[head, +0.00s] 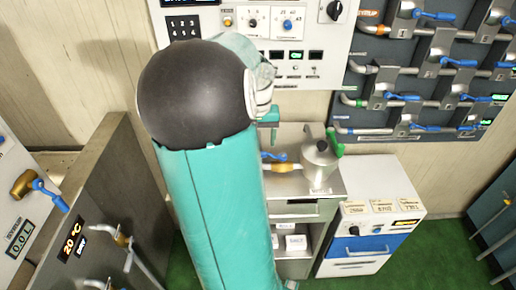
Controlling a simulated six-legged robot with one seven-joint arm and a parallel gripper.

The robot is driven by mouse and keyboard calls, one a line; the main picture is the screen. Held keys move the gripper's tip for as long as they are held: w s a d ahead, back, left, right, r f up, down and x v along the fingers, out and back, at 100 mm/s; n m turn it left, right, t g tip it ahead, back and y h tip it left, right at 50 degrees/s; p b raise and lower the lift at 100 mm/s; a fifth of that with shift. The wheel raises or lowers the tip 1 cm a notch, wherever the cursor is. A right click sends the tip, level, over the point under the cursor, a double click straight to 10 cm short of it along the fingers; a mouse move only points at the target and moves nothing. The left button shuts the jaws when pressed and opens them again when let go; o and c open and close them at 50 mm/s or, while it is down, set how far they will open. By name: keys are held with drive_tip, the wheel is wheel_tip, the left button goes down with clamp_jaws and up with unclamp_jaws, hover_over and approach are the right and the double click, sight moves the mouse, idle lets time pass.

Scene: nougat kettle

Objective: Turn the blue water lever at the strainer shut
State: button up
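A blue lever (272,156) sits on a brass valve (279,168) at the left of a small steel vessel (320,165) with a black knob on its lid. My teal arm fills the middle of the view. My gripper (269,116) shows only in part behind the dark arm joint, above the lever and apart from it. Its fingers are mostly hidden, so its opening is unclear.
A green handle (335,142) rises beside the vessel. A rack with several blue levers (458,62) is at upper right, a control panel (290,45) behind. A white and blue cabinet (370,245) stands right. Another blue lever (50,195) is at far left. Green floor is open at lower right.

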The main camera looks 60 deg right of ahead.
drive_tip(key=shift+f, duration=2.2)
drive_tip(key=c, duration=1.4)
